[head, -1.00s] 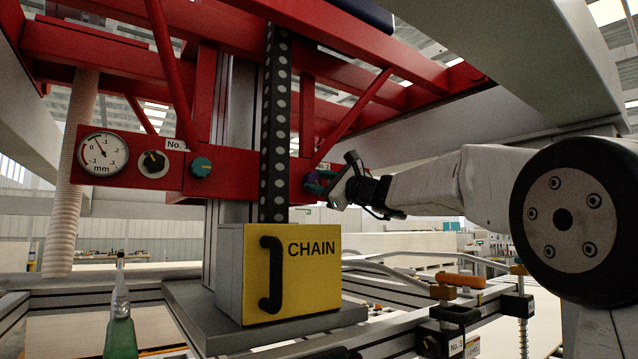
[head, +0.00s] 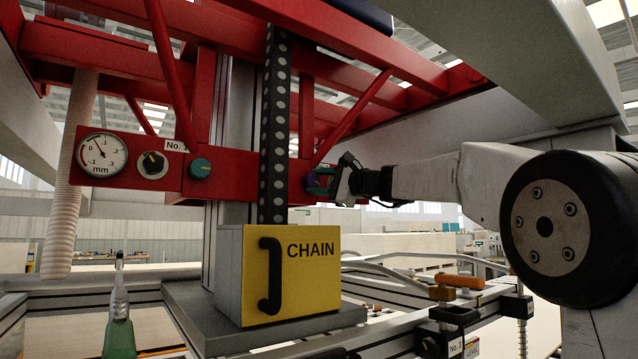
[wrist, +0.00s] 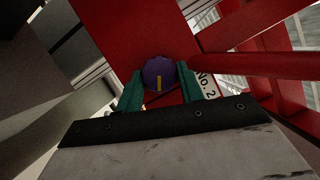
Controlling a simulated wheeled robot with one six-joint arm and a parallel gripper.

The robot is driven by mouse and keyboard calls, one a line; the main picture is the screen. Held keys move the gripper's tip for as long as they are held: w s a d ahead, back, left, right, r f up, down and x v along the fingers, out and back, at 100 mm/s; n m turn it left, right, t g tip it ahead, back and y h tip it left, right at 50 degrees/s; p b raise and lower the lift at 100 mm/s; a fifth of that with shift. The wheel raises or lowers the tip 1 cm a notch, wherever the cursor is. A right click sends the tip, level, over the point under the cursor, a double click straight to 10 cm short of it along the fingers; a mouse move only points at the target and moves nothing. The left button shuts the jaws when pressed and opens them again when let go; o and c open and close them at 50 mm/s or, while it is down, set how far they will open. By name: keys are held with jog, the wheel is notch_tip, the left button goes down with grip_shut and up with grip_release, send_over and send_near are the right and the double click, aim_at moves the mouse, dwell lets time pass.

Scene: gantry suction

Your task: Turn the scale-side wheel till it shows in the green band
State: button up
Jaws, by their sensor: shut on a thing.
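A purple wheel (wrist: 158,73) with a yellow mark sits on the red beam, next to a "No. 2" label (wrist: 206,84). My gripper (wrist: 159,82) has its teal fingers on both sides of this wheel, shut on it. In the head view my gripper (head: 319,181) is at the beam's right end and partly hides the wheel. A second, teal wheel (head: 201,168) is on the beam left of the column, near a "No." label. A round mm gauge (head: 101,153) is at the far left; its needle points up and left. I cannot make out a green band clearly.
A black selector knob (head: 153,163) sits beside the gauge. Below are a yellow CHAIN box (head: 310,270) with a black handle, a green bottle (head: 119,330) and rails with clamps (head: 456,282). Red braces (head: 350,118) slope close above my gripper.

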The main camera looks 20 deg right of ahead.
jog(key=o, duration=1)
jog(key=v, duration=0.7)
jog(key=shift+s+d+f, duration=0.1)
jog(key=shift+s+d, duration=0.15)
jog(key=shift+s, duration=0.05)
